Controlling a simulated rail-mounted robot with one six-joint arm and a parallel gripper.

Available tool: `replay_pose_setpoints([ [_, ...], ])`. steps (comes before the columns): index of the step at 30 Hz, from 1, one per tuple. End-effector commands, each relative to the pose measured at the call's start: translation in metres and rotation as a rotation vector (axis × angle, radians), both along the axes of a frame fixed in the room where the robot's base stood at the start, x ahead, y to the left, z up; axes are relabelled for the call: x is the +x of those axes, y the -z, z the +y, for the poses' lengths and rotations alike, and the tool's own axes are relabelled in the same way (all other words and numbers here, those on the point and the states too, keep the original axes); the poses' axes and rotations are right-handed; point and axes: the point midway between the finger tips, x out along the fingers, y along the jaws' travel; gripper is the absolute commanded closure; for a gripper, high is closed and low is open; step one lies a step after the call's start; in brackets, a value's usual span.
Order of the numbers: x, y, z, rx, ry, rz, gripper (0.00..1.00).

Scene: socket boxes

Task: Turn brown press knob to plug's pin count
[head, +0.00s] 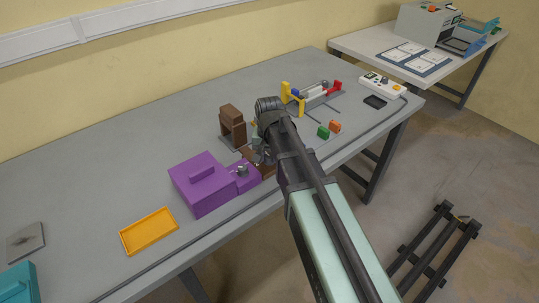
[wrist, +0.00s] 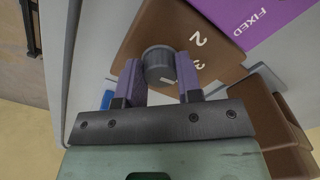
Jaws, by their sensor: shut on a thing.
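The brown press (head: 231,122) stands on the table left of my arm, and its brown base is partly hidden by my gripper (head: 262,153). In the wrist view its brown panel (wrist: 205,65) carries white numerals, with 2 and 3 readable. A round dark grey knob (wrist: 158,62) sits on this panel, with a small pale mark near its lower right edge. My gripper (wrist: 159,78) is shut on the knob, one finger on each side. Any other numerals are hidden. I cannot make out the plug or its pins.
A purple box (head: 203,183) adjoins the press; its purple panel (wrist: 240,18) reads FIXED. A yellow tray (head: 149,231) lies front left. Green (head: 323,132) and orange (head: 335,126) blocks, a rack (head: 314,98) and a white device (head: 381,85) lie right. The back left table is clear.

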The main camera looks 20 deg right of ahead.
Motion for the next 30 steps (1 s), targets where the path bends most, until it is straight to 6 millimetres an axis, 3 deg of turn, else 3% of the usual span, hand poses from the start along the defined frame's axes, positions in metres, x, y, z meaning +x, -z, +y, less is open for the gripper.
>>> replay_pose_setpoints([
  [30, 0.0015, 0.0003, 0.0016, 0.000, 0.956, 0.001, 0.91],
])
